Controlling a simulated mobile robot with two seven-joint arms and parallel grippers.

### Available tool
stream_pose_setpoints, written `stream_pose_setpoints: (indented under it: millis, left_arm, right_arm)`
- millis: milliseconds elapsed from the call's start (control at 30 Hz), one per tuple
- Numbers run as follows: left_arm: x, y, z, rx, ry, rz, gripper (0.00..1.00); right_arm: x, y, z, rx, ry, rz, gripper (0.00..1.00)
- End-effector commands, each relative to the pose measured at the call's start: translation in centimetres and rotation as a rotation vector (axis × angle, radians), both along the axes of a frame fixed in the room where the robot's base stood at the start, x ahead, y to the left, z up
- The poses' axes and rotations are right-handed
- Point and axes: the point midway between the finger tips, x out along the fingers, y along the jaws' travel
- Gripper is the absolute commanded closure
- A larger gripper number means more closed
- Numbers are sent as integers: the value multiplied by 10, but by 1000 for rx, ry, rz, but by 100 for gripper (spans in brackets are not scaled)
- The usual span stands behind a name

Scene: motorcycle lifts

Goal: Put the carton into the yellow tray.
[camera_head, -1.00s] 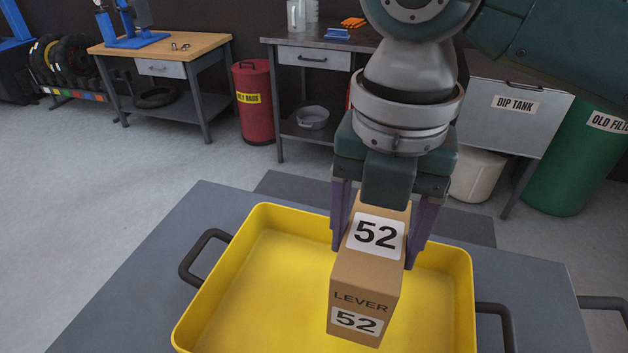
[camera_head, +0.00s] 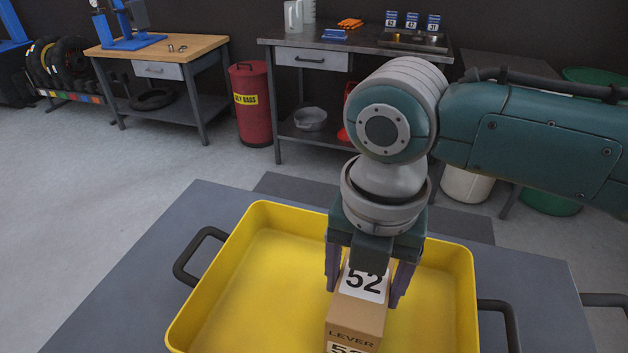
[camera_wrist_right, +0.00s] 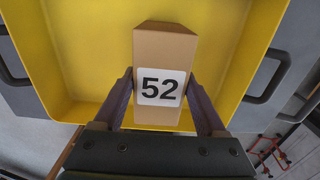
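The brown carton (camera_head: 355,317), labelled 52 and LEVER, is upright in my right gripper (camera_head: 367,283). My right gripper's purple fingers lie against two opposite sides of the carton. The yellow tray (camera_head: 220,265) stands on a grey surface, and the carton is over the right part of its inside. The carton's lower end is cut off by the frame's bottom edge, so I cannot tell whether it touches the tray floor. In the right wrist view, the carton (camera_wrist_right: 163,50) sits between the fingertips (camera_wrist_right: 160,78) with the tray (camera_wrist_right: 75,45) behind it. My left gripper is not in view.
The tray has black handles, one at the left (camera_head: 195,255) and one at the right (camera_head: 505,318). The tray's left half is empty. Beyond the grey tabletop (camera_head: 130,300) are a wooden workbench (camera_head: 160,52), a red bin (camera_head: 252,105) and a dark metal bench (camera_head: 350,42).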

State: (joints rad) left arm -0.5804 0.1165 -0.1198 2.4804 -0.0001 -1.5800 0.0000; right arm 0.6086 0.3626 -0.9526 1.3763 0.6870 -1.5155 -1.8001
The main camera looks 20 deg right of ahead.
Motion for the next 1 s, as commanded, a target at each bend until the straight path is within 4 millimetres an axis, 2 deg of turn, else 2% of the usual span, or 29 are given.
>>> stream_pose_setpoints:
  millis: [33,200,433,567,1000]
  left_arm:
    - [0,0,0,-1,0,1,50]
    - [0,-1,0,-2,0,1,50]
    - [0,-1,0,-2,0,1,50]
    - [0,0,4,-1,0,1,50]
    - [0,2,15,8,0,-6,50]
  right_arm:
    - [0,0,0,0,0,0,20]
    - [0,0,1,1,-1,0,1]
    - [0,0,1,1,-1,0,0]
    - [1,0,9,2,-3,-1,0]
    - [1,0,100,1,-4,1,0]
